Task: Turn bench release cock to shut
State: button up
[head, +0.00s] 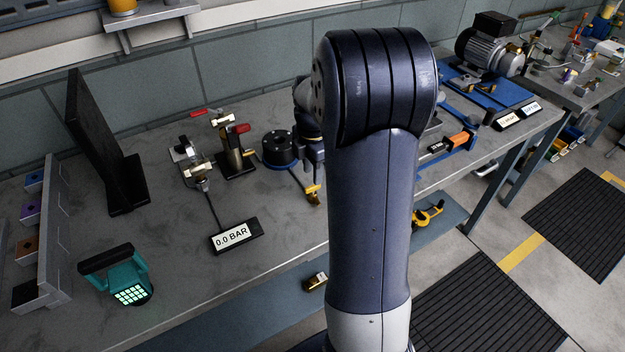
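A display (233,234) in front reads 0.0 BAR. My gripper (313,194) seems to show only partly at my arm's left edge, apart from these fittings; its finger opening is unclear.
A metal fixture (190,160) stands left of the post, a black cylinder (280,148) right of it. A motor pump (490,45) is at the back right. Bench around the display is clear.

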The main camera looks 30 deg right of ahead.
aim_at(313, 186)
jog(key=shift+f, duration=2.25)
jog(key=shift+c, duration=0.2)
grip_shut()
